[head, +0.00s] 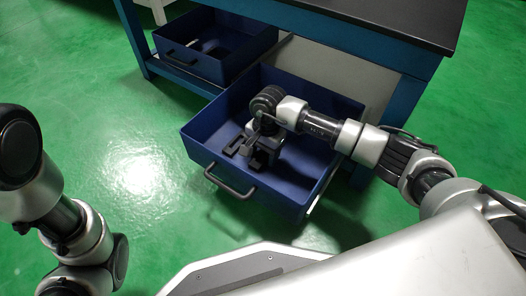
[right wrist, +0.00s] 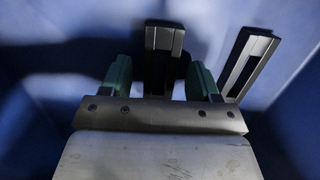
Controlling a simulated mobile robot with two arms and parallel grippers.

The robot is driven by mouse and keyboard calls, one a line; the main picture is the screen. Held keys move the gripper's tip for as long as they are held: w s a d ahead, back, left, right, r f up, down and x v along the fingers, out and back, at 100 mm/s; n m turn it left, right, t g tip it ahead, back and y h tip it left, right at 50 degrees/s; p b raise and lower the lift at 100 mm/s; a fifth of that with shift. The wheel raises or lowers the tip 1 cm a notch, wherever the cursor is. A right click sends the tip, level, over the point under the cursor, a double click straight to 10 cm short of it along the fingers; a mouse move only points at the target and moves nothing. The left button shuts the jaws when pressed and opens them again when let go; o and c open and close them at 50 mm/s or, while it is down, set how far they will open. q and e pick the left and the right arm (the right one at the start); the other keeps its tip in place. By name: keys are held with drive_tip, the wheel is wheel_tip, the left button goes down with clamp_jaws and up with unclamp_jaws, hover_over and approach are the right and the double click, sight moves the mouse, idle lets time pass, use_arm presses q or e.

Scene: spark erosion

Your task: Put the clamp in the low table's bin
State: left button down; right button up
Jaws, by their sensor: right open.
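My right gripper (head: 262,148) reaches down into the open blue drawer (head: 310,190) of the workbench. In the right wrist view its two greenish fingers (right wrist: 160,80) are apart, with a dark block-like piece (right wrist: 163,40) between and beyond them; I cannot tell whether they touch it. A second dark piece, a slotted frame (right wrist: 250,62), lies to the right, outside the fingers. In the head view the slotted frame (head: 236,145) lies left of my gripper. I cannot tell for certain which piece is the clamp. My left gripper is out of view.
Another open blue drawer (head: 225,62) with small items is at the back left. The workbench (head: 395,28) has a dark top and blue frame. The drawer walls and front handle (head: 230,182) surround my right gripper closely. Green floor (head: 140,150) is clear to the left.

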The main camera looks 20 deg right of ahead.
sight(266, 154)
wheel_tip(266, 154, up, 12)
drive_tip(key=w+d+p, duration=0.1)
drive_tip(key=p, duration=0.8)
drive_tip(key=shift+d, duration=0.25)
drive_tip(key=shift+a+r, duration=0.1)
